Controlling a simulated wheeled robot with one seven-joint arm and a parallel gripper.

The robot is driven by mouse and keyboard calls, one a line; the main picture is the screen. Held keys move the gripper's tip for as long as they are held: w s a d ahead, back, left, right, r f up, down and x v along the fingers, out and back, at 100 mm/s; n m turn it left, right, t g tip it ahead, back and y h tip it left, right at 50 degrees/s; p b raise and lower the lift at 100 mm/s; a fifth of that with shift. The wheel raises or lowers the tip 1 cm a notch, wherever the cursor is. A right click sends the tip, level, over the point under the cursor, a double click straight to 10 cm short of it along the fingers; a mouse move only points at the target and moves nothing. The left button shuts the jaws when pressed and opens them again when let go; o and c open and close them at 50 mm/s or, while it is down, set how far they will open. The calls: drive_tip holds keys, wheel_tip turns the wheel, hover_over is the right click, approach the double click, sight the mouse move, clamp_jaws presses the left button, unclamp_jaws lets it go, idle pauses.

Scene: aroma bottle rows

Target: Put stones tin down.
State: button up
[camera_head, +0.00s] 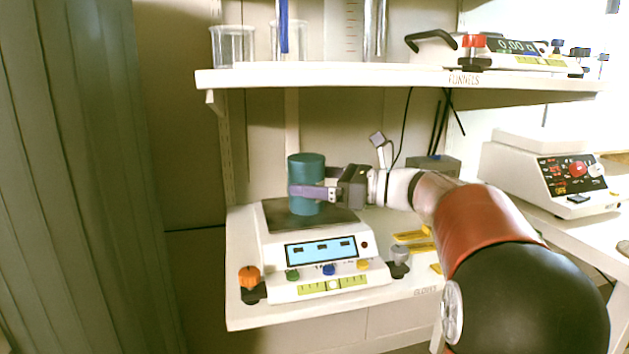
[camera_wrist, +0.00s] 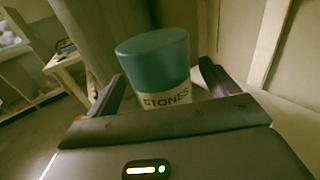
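The stones tin (camera_head: 306,170) is a teal cylinder and stands upright over the dark plate of the white scale (camera_head: 318,262). It appears to rest on the plate. In the wrist view the tin (camera_wrist: 155,60) shows its teal upper part and a pale label reading STONES. My gripper (camera_head: 312,186) reaches in from the right with one finger in front of the tin and one behind it. In the wrist view the fingers (camera_wrist: 162,82) are spread on both sides of the tin, with a narrow gap at the right finger. The tin's base is hidden in the wrist view.
A shelf (camera_head: 400,78) with beakers (camera_head: 232,46) and another scale hangs above the tin. An orange-capped item (camera_head: 249,277) and a grey-topped item (camera_head: 399,256) flank the scale. Yellow pieces (camera_head: 412,236) lie at its right. Another instrument (camera_head: 560,172) stands far right.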

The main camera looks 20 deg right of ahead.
drive_tip(key=shift+r, duration=0.1)
drive_tip(key=shift+s+d, duration=0.1)
drive_tip(key=shift+d, duration=0.1)
drive_tip(key=p+v, duration=0.1)
drive_tip(key=v, duration=1)
drive_tip(key=shift+s+d, duration=0.25)
